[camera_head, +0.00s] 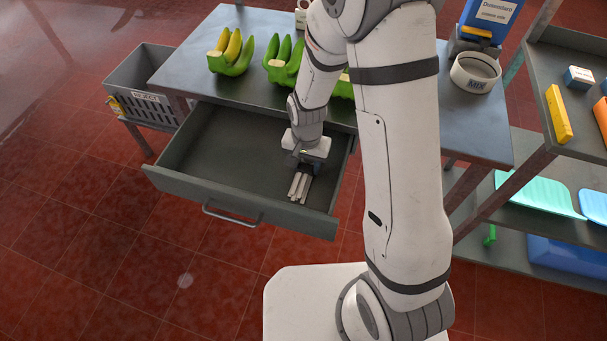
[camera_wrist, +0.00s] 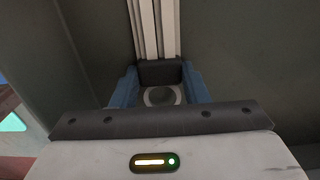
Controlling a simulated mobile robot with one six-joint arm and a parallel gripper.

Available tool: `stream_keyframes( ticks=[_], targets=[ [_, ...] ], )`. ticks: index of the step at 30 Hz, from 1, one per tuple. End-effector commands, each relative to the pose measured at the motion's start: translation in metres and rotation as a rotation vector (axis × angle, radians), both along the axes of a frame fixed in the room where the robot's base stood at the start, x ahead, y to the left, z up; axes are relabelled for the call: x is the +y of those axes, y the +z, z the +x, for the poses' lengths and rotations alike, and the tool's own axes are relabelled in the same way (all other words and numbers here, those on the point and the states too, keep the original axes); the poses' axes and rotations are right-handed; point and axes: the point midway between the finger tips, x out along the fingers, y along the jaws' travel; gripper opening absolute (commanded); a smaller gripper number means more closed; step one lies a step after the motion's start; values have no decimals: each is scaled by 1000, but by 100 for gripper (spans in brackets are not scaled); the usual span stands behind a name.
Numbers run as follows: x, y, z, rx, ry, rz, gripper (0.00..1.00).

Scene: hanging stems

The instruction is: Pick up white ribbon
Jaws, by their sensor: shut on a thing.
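The white ribbon (camera_head: 299,187) shows as a bundle of thin white strips inside the open drawer (camera_head: 215,140), near its front right part. My gripper (camera_head: 306,168) reaches down into the drawer and is shut on the white ribbon. In the wrist view, the white ribbon (camera_wrist: 155,28) runs away from between the blue fingers of my gripper (camera_wrist: 160,82). I cannot tell whether the ribbon still touches the drawer floor.
Green and yellow bananas (camera_head: 232,53) lie on the table (camera_head: 200,60) above the drawer. A grey basket (camera_head: 150,80) stands at the left. A shelf (camera_head: 550,60) is at the far right. The rest of the drawer looks empty.

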Motion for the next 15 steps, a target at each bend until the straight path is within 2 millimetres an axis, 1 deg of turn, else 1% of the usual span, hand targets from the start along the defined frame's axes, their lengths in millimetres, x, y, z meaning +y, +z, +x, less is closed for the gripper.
stream_keyframes(
  ticks=[5,8,11,15],
  targets=[
    [0,2,0,-1,0,1,19],
    [0,10,1,-1,-1,1,19],
    [0,27,1,-4,-1,2,19],
    [0,56,1,-6,-1,2,19]
  ],
)
